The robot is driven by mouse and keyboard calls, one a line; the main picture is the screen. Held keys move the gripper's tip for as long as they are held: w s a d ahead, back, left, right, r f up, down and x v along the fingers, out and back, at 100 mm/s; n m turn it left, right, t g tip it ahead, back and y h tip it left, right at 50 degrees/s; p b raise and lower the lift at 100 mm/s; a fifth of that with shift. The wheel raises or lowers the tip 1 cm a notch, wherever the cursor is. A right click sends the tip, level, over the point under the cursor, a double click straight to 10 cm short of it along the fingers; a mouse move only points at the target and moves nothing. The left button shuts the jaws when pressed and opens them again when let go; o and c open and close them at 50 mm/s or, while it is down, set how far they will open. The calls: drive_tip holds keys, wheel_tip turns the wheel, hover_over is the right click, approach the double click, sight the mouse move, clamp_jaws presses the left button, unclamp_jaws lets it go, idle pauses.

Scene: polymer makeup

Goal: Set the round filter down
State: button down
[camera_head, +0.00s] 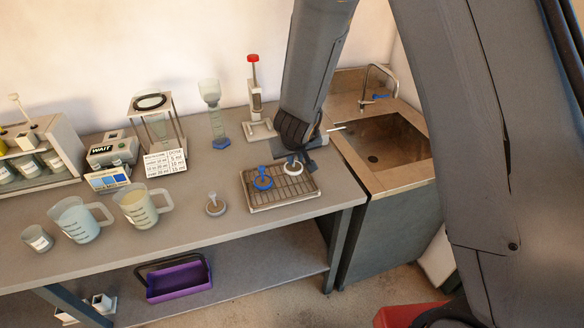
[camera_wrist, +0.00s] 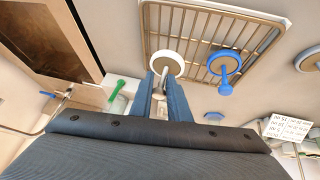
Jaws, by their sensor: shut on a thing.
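My gripper (camera_wrist: 165,80) is shut on the stem of a white round filter (camera_wrist: 167,62). The filter's white disc shows at the fingertips, over the wire rack (camera_wrist: 186,20). In the head view the white filter (camera_head: 293,169) is at the right back part of the rack tray (camera_head: 283,200), below my gripper (camera_head: 297,153). I cannot tell whether it touches the wires. A blue round piece with a knob (camera_head: 263,178) sits on the rack to its left; it also shows in the wrist view (camera_wrist: 224,64).
A grey knobbed disc (camera_head: 215,207) lies on the counter left of the rack. Two jugs (camera_head: 78,222) (camera_head: 139,207) stand further left. A stand with a red top (camera_head: 256,115) is behind the rack. A sink (camera_head: 385,145) is at right. The rack's front right is bare.

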sight(295, 167)
drive_tip(key=shift+f, duration=1.5)
drive_tip(key=shift+f, duration=0.1)
drive_tip(key=c, duration=1.7)
unclamp_jaws()
drive_tip(key=shift+s+a+r, duration=0.1)
drive_tip(key=shift+s+r, duration=0.15)
drive_tip(key=shift+r, duration=0.2)
drive_tip(key=p+v, duration=0.2)
drive_tip(key=v, duration=0.9)
drive_tip(key=s+d+r+m+g, duration=0.1)
drive_tip(key=s+d+r, duration=0.1)
drive_tip(key=s+d, duration=0.3)
drive_tip(key=s+d+r+m+g, duration=0.1)
drive_tip(key=s+d+r+g, duration=0.1)
drive_tip(key=s+d, duration=0.3)
drive_tip(key=s+d+r+g, duration=0.1)
drive_tip(key=s+d+r, duration=0.1)
drive_tip(key=s+d, duration=0.4)
drive_tip(key=shift+s+d+r+m, duration=0.1)
drive_tip(key=shift+s+r+m, duration=0.15)
drive_tip(key=shift+m, duration=0.15)
